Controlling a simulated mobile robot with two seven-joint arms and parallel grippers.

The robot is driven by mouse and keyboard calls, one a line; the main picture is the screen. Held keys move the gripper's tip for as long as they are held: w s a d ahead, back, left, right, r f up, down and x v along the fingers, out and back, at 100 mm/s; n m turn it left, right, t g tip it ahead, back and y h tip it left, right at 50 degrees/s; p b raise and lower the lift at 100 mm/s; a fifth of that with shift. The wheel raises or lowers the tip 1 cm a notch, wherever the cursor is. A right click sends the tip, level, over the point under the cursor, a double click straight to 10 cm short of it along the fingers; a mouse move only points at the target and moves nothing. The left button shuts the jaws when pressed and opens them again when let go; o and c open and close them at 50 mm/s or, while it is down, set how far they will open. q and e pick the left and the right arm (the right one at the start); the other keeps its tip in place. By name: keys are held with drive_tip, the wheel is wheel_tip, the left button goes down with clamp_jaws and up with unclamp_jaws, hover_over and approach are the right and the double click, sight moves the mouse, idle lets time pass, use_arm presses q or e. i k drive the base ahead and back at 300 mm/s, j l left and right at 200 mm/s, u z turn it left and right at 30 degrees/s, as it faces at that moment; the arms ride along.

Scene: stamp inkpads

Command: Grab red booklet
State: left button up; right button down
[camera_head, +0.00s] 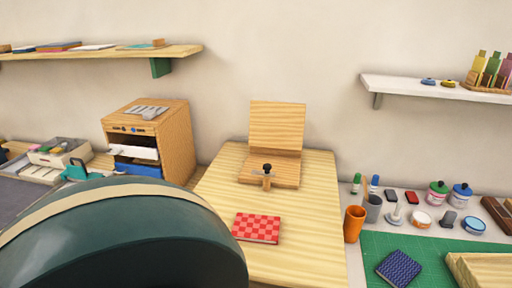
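A red checkered booklet (257,228) lies flat on the light wooden table (318,215), near its front left part. A large dark green rounded shape with a cream band fills the lower left and comes close to the booklet's left edge; I cannot tell for sure what it is. Neither of my grippers can be made out in the head view.
A wooden stand (277,128) with a black-knobbed stamp (267,175) is behind the booklet. An orange cup (354,223), a dark blue booklet (399,268) and a green mat (436,252) are to the right. The table right of the red booklet is clear.

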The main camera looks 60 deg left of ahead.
sight(247, 227)
drive_tip(key=u, duration=1.85)
